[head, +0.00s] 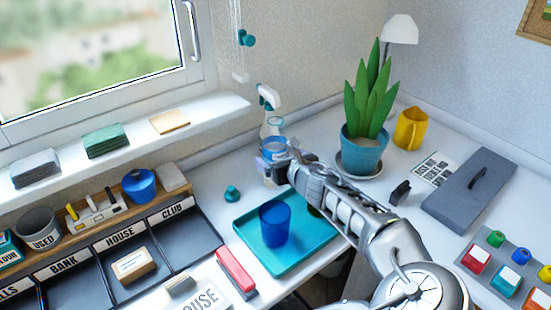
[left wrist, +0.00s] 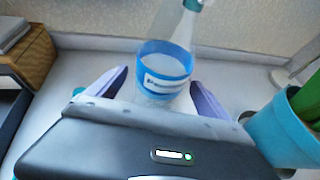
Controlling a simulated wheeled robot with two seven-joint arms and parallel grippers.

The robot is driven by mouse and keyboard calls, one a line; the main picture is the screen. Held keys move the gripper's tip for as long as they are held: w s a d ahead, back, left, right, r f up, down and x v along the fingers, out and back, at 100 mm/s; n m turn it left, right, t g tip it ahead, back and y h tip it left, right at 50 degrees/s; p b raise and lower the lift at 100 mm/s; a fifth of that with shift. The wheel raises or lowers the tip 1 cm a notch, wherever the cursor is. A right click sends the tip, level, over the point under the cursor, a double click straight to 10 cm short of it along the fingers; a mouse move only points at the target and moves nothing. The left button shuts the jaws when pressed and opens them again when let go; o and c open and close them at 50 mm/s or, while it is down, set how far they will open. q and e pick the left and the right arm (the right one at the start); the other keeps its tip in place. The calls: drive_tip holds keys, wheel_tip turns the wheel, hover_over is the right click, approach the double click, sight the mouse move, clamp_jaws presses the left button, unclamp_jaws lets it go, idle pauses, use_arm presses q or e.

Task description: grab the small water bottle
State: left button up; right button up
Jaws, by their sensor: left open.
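The small water bottle (head: 272,128) is a clear spray bottle with a white and teal trigger head and a blue band. It stands upright near the back wall, beyond the teal tray. In the left wrist view the bottle (left wrist: 168,62) shows its blue label, with its top cut off by the frame. My left gripper (head: 272,162) is at the bottle's lower part. Its two purple fingers (left wrist: 158,80) are open, one on each side of the bottle. The bottle's base is hidden by the gripper body, and I cannot tell whether the fingers touch it.
A teal tray (head: 286,263) with a blue cup (head: 274,222) lies under and beside my left arm. A potted plant (head: 364,150) stands right of the gripper, with a yellow mug (head: 410,128) behind. A small teal object (head: 232,193) sits left of the gripper.

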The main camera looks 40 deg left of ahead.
use_arm(q)
drive_tip(key=shift+w+a+f, duration=0.25)
drive_tip(key=shift+w+a, duration=0.1)
drive_tip(key=shift+a, duration=0.15)
drive_tip(key=shift+c, duration=0.2)
clamp_jaws()
idle(0.9)
